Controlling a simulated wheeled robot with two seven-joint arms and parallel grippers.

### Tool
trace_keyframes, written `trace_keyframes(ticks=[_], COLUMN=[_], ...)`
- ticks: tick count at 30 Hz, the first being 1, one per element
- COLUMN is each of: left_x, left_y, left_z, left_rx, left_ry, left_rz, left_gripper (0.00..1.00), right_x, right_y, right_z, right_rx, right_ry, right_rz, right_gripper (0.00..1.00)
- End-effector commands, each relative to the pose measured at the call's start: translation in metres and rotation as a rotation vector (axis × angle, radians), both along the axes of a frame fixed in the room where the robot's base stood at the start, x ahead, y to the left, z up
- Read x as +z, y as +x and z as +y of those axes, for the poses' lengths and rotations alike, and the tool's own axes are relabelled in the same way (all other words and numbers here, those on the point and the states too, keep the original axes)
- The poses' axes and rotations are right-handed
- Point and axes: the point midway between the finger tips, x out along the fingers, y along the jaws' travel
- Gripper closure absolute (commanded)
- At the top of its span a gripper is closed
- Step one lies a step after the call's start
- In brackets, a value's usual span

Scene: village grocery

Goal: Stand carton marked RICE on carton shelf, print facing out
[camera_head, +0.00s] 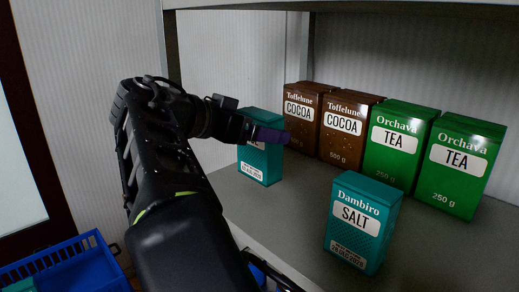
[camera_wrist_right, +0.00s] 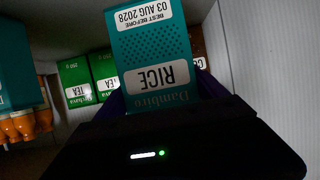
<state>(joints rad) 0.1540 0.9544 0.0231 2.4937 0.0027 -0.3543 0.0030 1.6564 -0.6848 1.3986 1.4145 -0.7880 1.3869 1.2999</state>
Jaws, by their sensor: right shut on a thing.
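The teal RICE carton (camera_head: 258,165) is upright at the left end of the shelf in the head view, its printed front facing out. My right gripper (camera_head: 268,135) is shut on its upper part, and the purple finger covers its name there. In the right wrist view the carton (camera_wrist_right: 152,48) shows RICE and a best-before label, upside down like the other cartons. I cannot tell whether its base touches the carton shelf (camera_head: 290,215). My left gripper is not in view.
Brown COCOA cartons (camera_head: 345,130) stand just right and behind, then green TEA cartons (camera_head: 400,143). A teal SALT carton (camera_head: 362,222) stands nearer the front. A shelf post (camera_head: 172,60) is at the left. A blue crate (camera_head: 65,265) is at lower left.

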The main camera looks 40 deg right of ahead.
Motion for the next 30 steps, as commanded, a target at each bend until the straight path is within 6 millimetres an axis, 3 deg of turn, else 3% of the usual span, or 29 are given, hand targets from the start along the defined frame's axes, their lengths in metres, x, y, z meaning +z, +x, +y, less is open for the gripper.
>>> trace_keyframes(ticks=[10, 23, 24, 30], left_x=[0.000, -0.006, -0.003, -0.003], left_y=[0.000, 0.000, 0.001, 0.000], left_z=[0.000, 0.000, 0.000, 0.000], left_rx=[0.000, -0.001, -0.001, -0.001], left_ry=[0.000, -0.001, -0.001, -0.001], left_rz=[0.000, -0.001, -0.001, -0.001], left_gripper=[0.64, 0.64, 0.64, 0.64], right_x=[-0.038, -0.046, -0.044, -0.044], right_y=[0.000, 0.000, 0.000, 0.000], right_z=[0.000, 0.000, 0.000, 0.000], right_rx=[0.002, 0.000, 0.000, 0.000], right_ry=[-0.001, -0.002, 0.000, 0.000], right_rz=[0.002, 0.000, 0.000, 0.001], right_gripper=[0.73, 0.73, 0.15, 0.00])
